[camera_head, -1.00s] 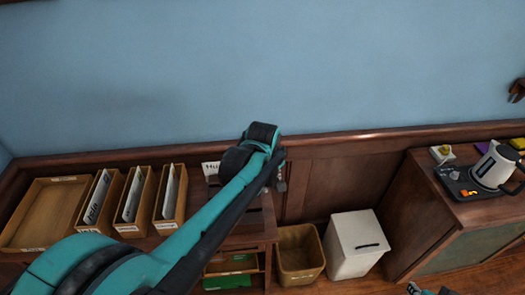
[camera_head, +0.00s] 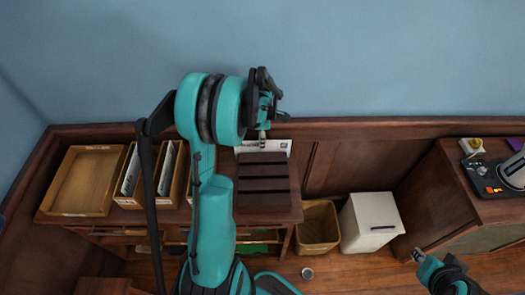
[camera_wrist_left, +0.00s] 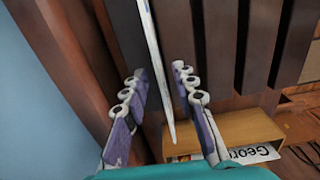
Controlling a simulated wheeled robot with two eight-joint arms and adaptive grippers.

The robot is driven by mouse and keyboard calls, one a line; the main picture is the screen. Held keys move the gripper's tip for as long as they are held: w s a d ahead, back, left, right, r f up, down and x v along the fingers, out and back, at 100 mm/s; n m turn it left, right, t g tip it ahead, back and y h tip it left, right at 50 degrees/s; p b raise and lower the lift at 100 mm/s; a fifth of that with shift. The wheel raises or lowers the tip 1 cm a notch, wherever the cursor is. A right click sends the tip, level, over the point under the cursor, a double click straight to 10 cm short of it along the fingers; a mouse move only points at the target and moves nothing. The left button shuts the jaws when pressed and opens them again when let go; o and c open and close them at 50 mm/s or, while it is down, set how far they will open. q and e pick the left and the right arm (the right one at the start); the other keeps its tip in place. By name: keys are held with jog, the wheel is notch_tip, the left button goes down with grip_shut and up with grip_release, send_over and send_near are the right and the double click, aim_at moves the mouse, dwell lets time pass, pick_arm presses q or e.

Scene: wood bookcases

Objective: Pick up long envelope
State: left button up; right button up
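A long white envelope (camera_head: 278,146) stands upright at the back of a dark slotted rack (camera_head: 262,187) on the wooden cabinet. My left gripper (camera_head: 263,134) points down at the envelope from above. In the left wrist view, a thin white edge, apparently this envelope (camera_wrist_left: 158,65), runs between the two fingers of my left gripper (camera_wrist_left: 160,110). The fingers are apart, with gaps on both sides of the edge. My right gripper (camera_head: 418,256) is at the lower right, away from the rack, and too small to read.
Wooden file boxes (camera_head: 128,200) with papers and an empty tray (camera_head: 84,183) stand left of the rack. Right of the cabinet are a wicker bin (camera_head: 318,228) and a white box (camera_head: 370,222). The blue wall (camera_head: 380,60) rises close behind the rack.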

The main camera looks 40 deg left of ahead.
pick_arm(q)
notch_tip(320, 180, down, 2)
grip_shut()
jog(key=shift+r, duration=0.1)
